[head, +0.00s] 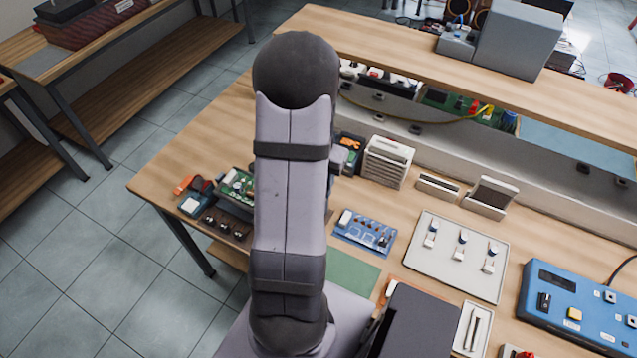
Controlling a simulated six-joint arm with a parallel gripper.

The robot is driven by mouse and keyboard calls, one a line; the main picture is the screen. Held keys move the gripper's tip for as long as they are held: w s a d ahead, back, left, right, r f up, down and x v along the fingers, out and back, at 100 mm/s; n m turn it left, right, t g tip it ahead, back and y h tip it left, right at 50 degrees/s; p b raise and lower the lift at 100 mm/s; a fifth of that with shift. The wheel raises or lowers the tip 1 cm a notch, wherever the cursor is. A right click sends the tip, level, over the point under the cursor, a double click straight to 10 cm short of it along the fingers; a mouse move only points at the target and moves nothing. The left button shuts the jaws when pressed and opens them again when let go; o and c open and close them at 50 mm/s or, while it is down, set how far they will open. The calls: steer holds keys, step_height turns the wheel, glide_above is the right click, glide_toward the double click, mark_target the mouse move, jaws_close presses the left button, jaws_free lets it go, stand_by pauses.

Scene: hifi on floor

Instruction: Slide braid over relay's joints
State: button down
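I cannot make out for certain which part is the relay, and I cannot identify the braid. A blue circuit board (367,232) with several small components lies flat on the bench, right of my arm. To its right a pale tray (448,282) holds three small white-and-dark parts (461,243) in a row, apart from each other. My raised arm fills the centre of the view. My gripper does not show, and the arm covers part of the bench behind it.
A green mat (352,276) lies in front of the blue board. A blue instrument box (585,312) stands at right, beside a small tray (472,330) with thin tools. A green board (238,186) sits left of my arm. A raised shelf (420,66) crosses the back.

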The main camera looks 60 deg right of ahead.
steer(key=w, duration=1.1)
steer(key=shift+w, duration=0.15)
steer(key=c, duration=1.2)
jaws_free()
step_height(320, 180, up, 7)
steer(key=b, duration=0.2)
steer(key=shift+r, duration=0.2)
